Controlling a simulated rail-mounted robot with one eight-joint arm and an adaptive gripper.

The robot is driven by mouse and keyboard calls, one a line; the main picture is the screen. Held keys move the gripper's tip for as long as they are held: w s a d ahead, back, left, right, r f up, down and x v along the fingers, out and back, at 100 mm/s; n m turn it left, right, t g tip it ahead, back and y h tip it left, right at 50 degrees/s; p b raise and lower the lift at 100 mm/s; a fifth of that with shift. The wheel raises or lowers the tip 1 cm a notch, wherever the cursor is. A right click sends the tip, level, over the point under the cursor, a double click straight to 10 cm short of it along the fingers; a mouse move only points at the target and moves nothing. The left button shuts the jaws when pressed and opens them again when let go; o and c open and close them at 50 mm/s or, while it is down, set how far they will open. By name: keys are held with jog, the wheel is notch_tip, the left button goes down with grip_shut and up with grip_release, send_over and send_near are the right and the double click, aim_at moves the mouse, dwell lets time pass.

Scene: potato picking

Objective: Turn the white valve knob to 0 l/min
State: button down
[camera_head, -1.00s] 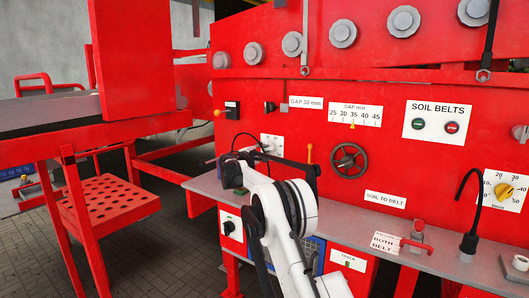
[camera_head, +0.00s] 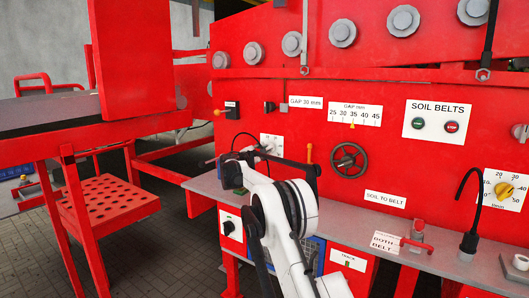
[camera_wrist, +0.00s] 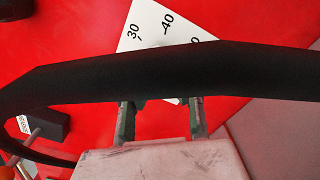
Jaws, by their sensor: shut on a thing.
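The white dial plate (camera_head: 271,140) is on the red panel, just beyond my wrist in the head view. It also shows in the wrist view (camera_wrist: 150,25), tilted, with 30 and 40 readable. My gripper (camera_wrist: 161,106) is at the lower edge of this plate, its two fingers apart with something held between them. The white valve knob is hidden behind the black hose that crosses the wrist view, so its pointer setting cannot be read. In the head view my arm and wrist hide the fingers.
A grey ledge (camera_head: 330,212) runs below the panel. A yellow knob (camera_head: 504,190) on another dial is at far right. A red perforated step (camera_head: 110,203) stands at left.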

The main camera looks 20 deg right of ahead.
jog(key=c, duration=1.8)
grip_release()
jog(key=shift+o, duration=0.2)
jog(key=shift+a, duration=0.1)
jog(key=v, duration=1.1)
jog(key=shift+s+a, duration=0.2)
jog(key=shift+a, duration=0.15)
